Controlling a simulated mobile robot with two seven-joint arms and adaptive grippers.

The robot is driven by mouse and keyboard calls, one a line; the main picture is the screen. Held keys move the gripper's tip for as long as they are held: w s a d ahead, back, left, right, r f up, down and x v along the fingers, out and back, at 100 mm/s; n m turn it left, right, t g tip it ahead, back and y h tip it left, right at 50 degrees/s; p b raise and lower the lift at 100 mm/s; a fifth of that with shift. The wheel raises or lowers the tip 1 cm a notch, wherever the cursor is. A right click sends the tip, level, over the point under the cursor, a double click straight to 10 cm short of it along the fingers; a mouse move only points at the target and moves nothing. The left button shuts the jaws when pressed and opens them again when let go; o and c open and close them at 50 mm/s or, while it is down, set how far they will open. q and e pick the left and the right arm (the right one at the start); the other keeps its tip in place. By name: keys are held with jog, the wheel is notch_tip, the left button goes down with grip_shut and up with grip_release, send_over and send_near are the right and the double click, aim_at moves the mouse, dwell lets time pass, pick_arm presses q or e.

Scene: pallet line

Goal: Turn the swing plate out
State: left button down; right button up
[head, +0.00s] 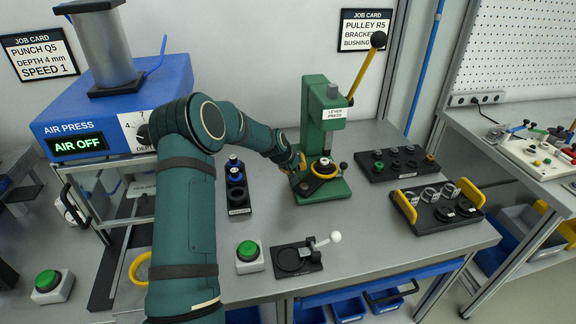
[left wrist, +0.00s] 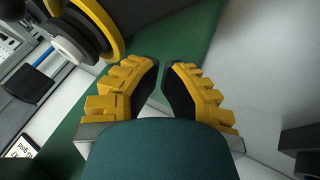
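The green lever press (head: 313,115) stands on the bench with its yellow lever raised to the upper right. On its base a dark plate (head: 305,185), which looks like the swing plate, sticks out to the front left. A yellow ring (head: 338,174) surrounds a dark and silver round part above the base. The ring also shows at the upper left in the left wrist view (left wrist: 112,22). My left gripper (left wrist: 163,66) has yellow fingers and black pads, its tips a narrow gap apart with nothing visible between them. It is beside the ring, apart from it. My right gripper is out of view.
A black tray of knobs (head: 400,163) and a yellow-handled tray (head: 437,215) lie right of the press. A dark bushing holder (head: 237,197), green button box (head: 249,257) and small white-knobbed fixture (head: 297,260) are nearer. The blue air press (head: 112,112) is left.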

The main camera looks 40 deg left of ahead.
aim_at(311, 170)
pick_arm(q)
jog(key=shift+w+d+r, duration=0.1)
jog(key=shift+w+d, duration=0.8)
jog(key=shift+w, duration=0.05)
jog(key=shift+w+d+m+h+b, duration=0.25)
jog(key=shift+d+m+h+b, duration=0.15)
jog(key=shift+m+b, duration=0.15)
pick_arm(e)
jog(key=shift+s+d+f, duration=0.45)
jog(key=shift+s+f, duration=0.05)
